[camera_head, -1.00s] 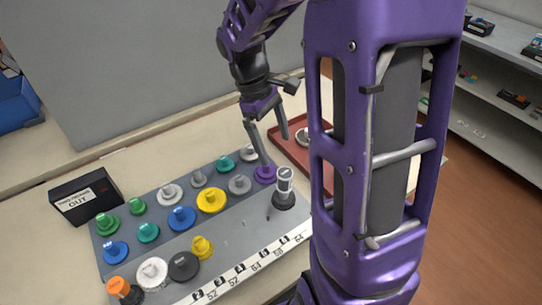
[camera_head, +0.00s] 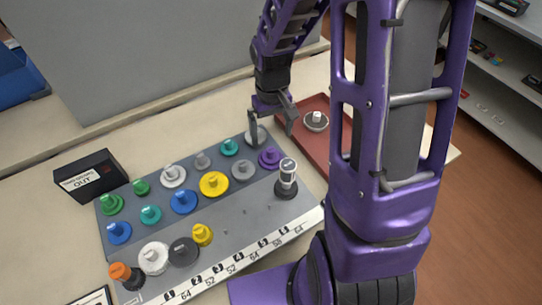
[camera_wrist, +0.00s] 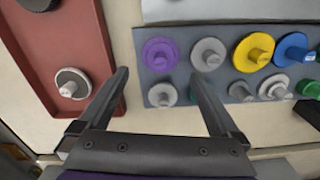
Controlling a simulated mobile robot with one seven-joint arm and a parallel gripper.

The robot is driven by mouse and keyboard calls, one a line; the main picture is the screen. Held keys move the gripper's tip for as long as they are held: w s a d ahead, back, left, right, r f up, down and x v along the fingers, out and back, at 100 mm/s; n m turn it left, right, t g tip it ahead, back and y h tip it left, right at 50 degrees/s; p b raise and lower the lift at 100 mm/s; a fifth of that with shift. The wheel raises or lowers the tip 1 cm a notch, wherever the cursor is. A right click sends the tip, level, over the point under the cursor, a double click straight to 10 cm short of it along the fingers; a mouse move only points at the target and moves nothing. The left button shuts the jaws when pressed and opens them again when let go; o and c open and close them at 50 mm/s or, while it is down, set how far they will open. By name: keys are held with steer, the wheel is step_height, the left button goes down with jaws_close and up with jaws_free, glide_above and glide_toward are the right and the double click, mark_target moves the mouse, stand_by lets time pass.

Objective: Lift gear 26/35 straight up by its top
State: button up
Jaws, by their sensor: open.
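Several coloured gears with stub tops stand on a grey board (camera_head: 235,222). I cannot read the label 26/35 on any of them. A pale grey-white gear (camera_head: 256,135) sits at the board's back right corner, beside a purple gear (camera_head: 270,158). My gripper (camera_head: 272,139) is open above that corner. In the wrist view the pale gear (camera_wrist: 162,96) lies between the two spread fingers of my gripper (camera_wrist: 158,74), and nothing is held. In the head view a finger partly hides the pale gear.
A black box marked OUT (camera_head: 91,174) stands at the left. A grey panel (camera_head: 160,60) stands behind.

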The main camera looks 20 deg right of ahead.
mark_target(271, 150)
step_height(271, 150, down, 8)
steer(key=shift+a+r+b, duration=0.1)
steer(key=shift+r+b, duration=0.05)
steer(key=shift+b, duration=0.25)
steer(key=shift+w, duration=0.1)
steer(key=c, duration=1.5)
steer(key=shift+r, duration=0.1)
